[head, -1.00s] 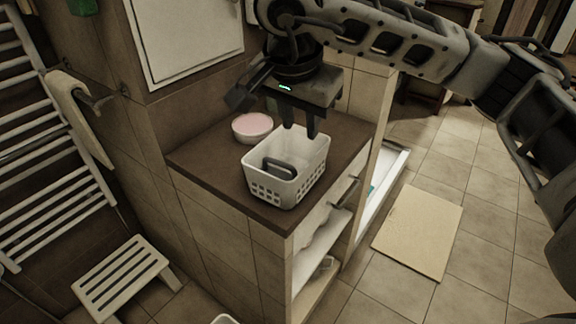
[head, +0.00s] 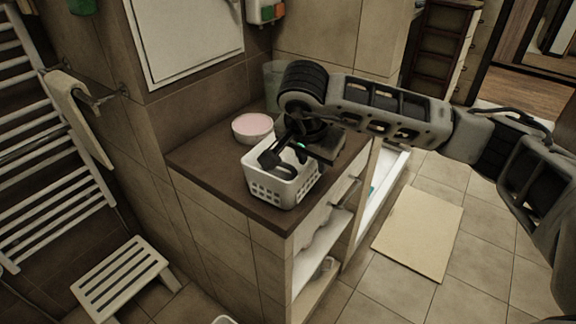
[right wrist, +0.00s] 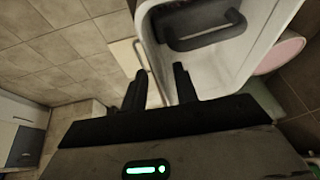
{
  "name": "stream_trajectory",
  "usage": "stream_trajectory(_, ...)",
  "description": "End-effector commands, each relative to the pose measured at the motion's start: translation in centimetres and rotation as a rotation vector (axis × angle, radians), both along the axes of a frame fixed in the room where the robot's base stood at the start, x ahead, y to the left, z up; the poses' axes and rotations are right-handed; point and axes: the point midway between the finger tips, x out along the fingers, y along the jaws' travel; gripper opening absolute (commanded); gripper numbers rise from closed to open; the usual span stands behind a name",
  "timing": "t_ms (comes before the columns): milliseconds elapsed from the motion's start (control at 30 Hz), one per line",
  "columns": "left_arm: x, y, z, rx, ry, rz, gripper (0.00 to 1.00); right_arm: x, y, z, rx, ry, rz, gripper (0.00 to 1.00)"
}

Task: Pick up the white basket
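The white basket (head: 282,193) stands upright on the brown counter, with slotted sides. It also shows in the right wrist view (right wrist: 215,65). A dark grey object with a handle (right wrist: 205,32) lies inside it. My right gripper (head: 322,150) is low over the basket's right side; its fingertips are hidden in the head view. In the right wrist view the gripper (right wrist: 160,88) is open, one finger on each side of the basket's wall, with a gap between them. My left gripper is not in view.
A pink-topped white bowl (head: 253,127) stands behind the basket on the brown counter (head: 215,165). A translucent bin (head: 272,85) is at the back. Open shelves (head: 322,235) are below. A slatted stool (head: 122,272) stands at lower left, a beige mat (head: 418,232) on the right floor.

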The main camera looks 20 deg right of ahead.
Motion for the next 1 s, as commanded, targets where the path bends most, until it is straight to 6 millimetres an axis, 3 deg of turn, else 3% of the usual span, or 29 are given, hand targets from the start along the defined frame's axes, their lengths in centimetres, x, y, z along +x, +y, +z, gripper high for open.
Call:
stream_trajectory(200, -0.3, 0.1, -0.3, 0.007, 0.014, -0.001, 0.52, 0.6, -0.6, -2.0, 0.0, 0.0, 0.0, 0.3)
stream_trajectory(1000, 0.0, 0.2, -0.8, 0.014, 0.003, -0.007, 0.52, 0.6, -0.6, -2.6, 0.001, 0.0, 0.0, 0.3)
